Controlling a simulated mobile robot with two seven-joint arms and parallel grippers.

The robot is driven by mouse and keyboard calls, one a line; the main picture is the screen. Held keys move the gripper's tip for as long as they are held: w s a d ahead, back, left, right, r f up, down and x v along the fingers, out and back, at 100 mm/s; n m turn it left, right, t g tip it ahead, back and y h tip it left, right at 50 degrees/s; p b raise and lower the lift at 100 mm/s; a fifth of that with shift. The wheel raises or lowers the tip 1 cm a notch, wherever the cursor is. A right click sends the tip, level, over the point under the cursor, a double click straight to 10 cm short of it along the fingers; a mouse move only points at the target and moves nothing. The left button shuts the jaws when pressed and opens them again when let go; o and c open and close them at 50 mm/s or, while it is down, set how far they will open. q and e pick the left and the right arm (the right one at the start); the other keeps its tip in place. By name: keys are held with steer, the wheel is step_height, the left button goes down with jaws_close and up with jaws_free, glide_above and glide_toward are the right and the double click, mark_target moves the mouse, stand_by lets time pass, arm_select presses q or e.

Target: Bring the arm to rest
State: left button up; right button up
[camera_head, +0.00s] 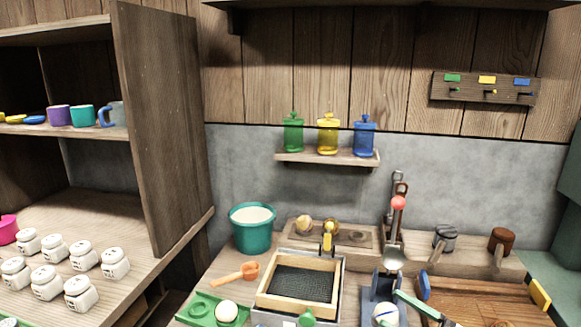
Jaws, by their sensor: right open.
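My left gripper is not in view.
A teal bucket (252,232), an orange scoop (242,275) and a green tray (197,310) stand left of the sieve. A wooden board (480,304) is at right. Shelves carry cups and white jars. A small shelf (345,158) and hook rack (483,90) are on the wall.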

steer(key=s+a+f+m+t+h+p, duration=0.1)
steer(key=s+a+f+m+h+p, duration=0.15)
steer(key=s+f+m+h, duration=0.45)
steer(key=s+a+f+m+t+h+p, duration=0.25)
steer(key=s+f+m+h, duration=0.25)
steer(key=s+f+h, duration=0.25)
steer(key=s+a+f+m+g+h, duration=0.1)
steer(key=s+f+g, duration=0.4)
steer(key=s, duration=0.6)
steer(key=shift+s+a+m+g, duration=0.2)
steer(key=shift+m+g, duration=0.2)
steer(key=shift+g, duration=0.05)
